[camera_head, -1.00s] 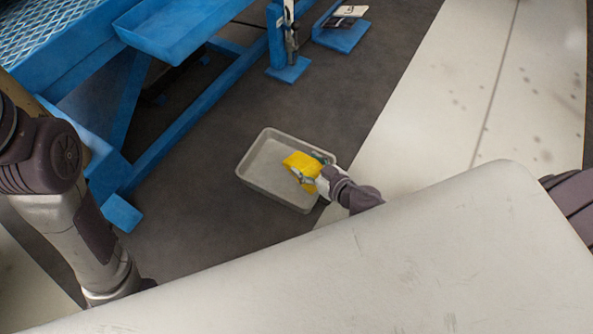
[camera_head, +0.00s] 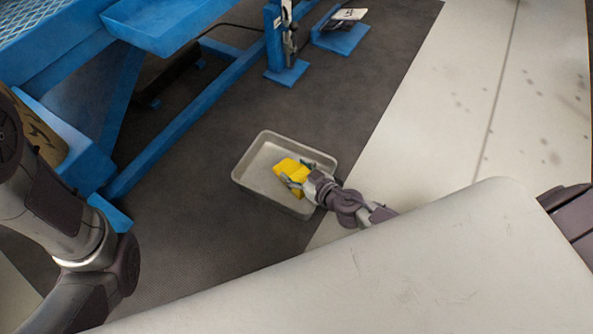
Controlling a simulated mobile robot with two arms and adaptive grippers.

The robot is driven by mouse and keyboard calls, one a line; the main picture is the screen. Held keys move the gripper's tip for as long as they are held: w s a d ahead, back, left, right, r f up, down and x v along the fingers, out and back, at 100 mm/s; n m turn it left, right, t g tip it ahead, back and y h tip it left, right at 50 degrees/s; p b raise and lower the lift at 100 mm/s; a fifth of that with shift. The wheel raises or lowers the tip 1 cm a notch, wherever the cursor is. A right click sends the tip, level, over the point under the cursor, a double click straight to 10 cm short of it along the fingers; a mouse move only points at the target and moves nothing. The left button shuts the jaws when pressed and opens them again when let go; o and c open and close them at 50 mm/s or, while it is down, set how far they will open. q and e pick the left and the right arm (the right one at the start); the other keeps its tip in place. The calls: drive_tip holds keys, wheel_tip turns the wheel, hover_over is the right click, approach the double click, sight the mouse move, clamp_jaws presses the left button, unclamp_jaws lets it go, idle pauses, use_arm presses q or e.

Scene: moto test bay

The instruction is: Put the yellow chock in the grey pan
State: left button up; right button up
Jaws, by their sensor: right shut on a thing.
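The yellow chock (camera_head: 288,170) is over the right part of the grey pan (camera_head: 249,187), within its outline as I see it. My right gripper (camera_head: 297,179) is shut on the chock, coming in from the lower right. I cannot tell whether the chock touches the pan's floor. The grey pan is a shallow tray on the dark floor; my right gripper and arm hide part of its right side. My left arm shows at the left edge, but its gripper is out of view.
A blue lift frame (camera_head: 190,125) with a blue tray (camera_head: 165,30) stands at the upper left. A blue foot plate (camera_head: 287,73) is beyond the pan. Dark floor (camera_head: 200,215) left of the pan is clear, and pale floor (camera_head: 430,130) lies to the right.

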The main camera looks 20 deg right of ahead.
drive_tip(key=shift+f, duration=0.2)
drive_tip(key=o, duration=1.5)
